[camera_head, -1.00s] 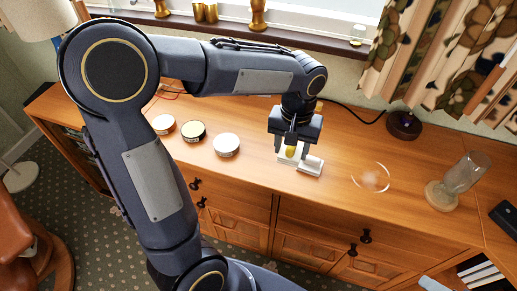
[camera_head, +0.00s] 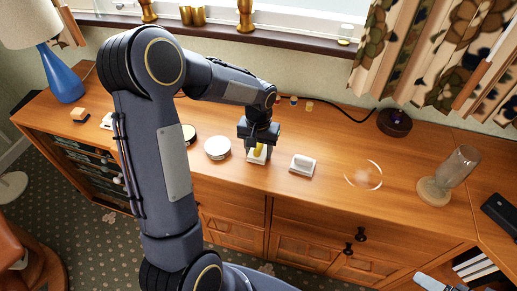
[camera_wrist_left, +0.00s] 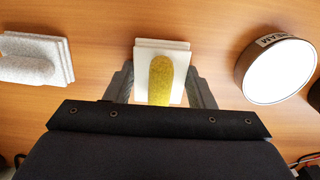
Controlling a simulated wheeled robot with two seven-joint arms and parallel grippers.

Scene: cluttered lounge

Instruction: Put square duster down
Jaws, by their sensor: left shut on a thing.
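The square duster, a white square pad with a yellow handle (camera_wrist_left: 160,80), is between the fingers of my left gripper (camera_head: 257,148). The gripper is shut on its handle. In the head view, the duster's white pad (camera_head: 256,159) shows just under the fingers, at or very near the sideboard top; I cannot tell whether it touches. A second, similar pad with a grey-white handle (camera_head: 302,165) lies on the wood to the right, apart from it. It shows at the left of the left wrist view (camera_wrist_left: 35,58). My right gripper is not in view.
A round white-topped tin (camera_head: 217,148) stands close left of the gripper. A clear round dish (camera_head: 363,175), a glass vessel (camera_head: 450,180) and a dark round base (camera_head: 394,123) stand to the right. Small jars (camera_head: 293,101) are behind. The sideboard's front edge is close.

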